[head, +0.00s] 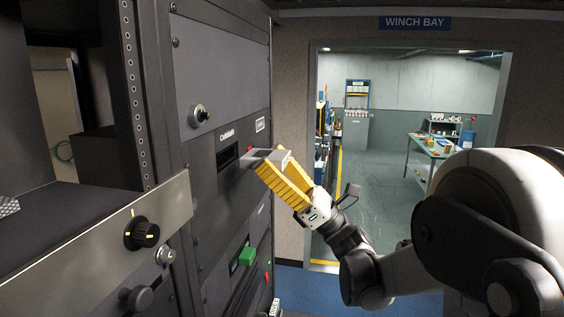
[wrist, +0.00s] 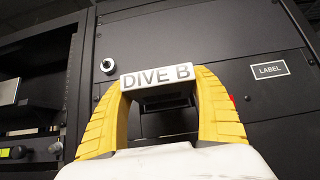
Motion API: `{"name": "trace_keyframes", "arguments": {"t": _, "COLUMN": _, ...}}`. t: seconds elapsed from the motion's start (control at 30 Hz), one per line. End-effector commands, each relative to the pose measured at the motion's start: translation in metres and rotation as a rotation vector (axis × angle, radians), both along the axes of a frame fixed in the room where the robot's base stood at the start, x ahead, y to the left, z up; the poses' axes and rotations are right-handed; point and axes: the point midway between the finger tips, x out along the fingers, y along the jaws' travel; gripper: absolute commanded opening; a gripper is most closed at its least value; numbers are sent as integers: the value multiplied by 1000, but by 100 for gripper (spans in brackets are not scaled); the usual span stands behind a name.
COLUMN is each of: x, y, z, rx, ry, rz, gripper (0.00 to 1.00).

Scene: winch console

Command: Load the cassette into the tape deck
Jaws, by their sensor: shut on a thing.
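The cassette (head: 256,155) is pale grey in the head view, and its white edge reads "DIVE B" in the wrist view (wrist: 157,76). My gripper (head: 272,163) is shut on it, with one yellow finger on each side in the wrist view (wrist: 158,84). The tape deck (head: 228,156) is a black panel with a dark slot, its lettering too small to read surely. The cassette is held in front of the panel, just right of the slot in the head view. I cannot tell whether its far end touches the panel or enters the slot.
A round lock (head: 199,115) sits above the deck, and a red button (head: 249,149) beside it. A green piece (head: 247,256) sticks out of a lower panel. A ledge with a black knob (head: 141,233) juts out at left. Open floor and a workbench (head: 432,146) lie beyond the doorway.

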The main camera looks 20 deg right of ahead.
Motion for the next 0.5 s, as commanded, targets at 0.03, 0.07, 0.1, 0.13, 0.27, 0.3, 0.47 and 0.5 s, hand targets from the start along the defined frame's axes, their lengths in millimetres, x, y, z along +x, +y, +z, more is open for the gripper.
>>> {"name": "trace_keyframes", "arguments": {"t": 0.03, "x": 3, "y": 5, "z": -1, "rx": 0, "ry": 0, "rz": 3, "gripper": 38}}
{"name": "trace_keyframes", "arguments": {"t": 0.07, "x": 5, "y": 7, "z": -1, "rx": 0, "ry": 0, "rz": 3, "gripper": 38}}
{"name": "trace_keyframes", "arguments": {"t": 0.1, "x": 7, "y": 10, "z": 0, "rx": 0, "ry": -1, "rz": 2, "gripper": 38}}
{"name": "trace_keyframes", "arguments": {"t": 0.13, "x": 9, "y": 12, "z": 0, "rx": 0, "ry": 0, "rz": 1, "gripper": 38}}
{"name": "trace_keyframes", "arguments": {"t": 0.27, "x": 14, "y": 20, "z": 0, "rx": 1, "ry": -1, "rz": 1, "gripper": 38}}
{"name": "trace_keyframes", "arguments": {"t": 0.3, "x": 15, "y": 21, "z": 0, "rx": 1, "ry": -1, "rz": 1, "gripper": 38}}
{"name": "trace_keyframes", "arguments": {"t": 0.47, "x": 18, "y": 24, "z": 0, "rx": 0, "ry": -1, "rz": -1, "gripper": 38}}
{"name": "trace_keyframes", "arguments": {"t": 0.5, "x": 18, "y": 25, "z": 0, "rx": 0, "ry": -1, "rz": -1, "gripper": 38}}
